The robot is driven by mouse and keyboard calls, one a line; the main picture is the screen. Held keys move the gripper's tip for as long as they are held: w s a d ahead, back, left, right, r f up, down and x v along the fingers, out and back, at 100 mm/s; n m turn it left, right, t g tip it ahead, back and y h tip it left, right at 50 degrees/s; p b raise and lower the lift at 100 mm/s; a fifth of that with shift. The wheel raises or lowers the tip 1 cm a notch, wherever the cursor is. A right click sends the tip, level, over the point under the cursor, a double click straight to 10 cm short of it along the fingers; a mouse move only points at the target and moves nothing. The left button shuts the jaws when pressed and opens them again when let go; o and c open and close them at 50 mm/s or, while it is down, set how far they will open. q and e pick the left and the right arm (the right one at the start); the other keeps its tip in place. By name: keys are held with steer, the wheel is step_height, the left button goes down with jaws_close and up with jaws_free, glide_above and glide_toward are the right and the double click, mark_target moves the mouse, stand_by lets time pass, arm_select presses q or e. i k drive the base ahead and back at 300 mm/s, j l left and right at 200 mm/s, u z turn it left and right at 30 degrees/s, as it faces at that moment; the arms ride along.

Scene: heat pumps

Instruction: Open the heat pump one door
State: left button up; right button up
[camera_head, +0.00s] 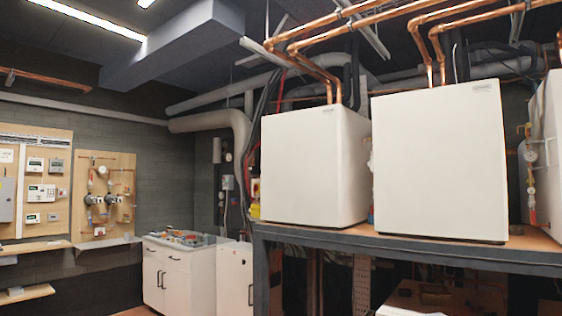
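Two white box-shaped heat pumps stand side by side on a dark metal-framed bench, the left one (313,165) set a little apart from the middle one (440,162). A third white unit (547,150) is cut off by the right edge. The front panels of the left and middle units look closed. Each carries a small logo near its top right. I cannot tell which unit is heat pump one. Neither of my grippers shows in this view.
The bench (400,251) has a dark front edge and items beneath it. Copper pipes (330,38) run above the units. A white cabinet (181,270) with dark handles stands at the lower left. Wall boards (103,197) carry gauges, with shelves below them.

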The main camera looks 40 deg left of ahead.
mark_target(301, 160)
steer(key=i+j+u, duration=0.25)
steer(key=j+u, duration=0.15)
steer(key=j, duration=0.15)
steer(key=i+j+u, duration=0.7)
steer(key=j+u, duration=0.15)
steer(key=i+j+u, duration=0.4)
steer(key=i+u, duration=0.4)
steer(key=i+j+z, duration=0.15)
steer(key=i, duration=0.4)
steer(key=i+z, duration=0.1)
steer(key=i, duration=0.5)
steer(key=i+j+z, duration=0.15)
steer(key=i, duration=0.4)
steer(key=j, duration=0.1)
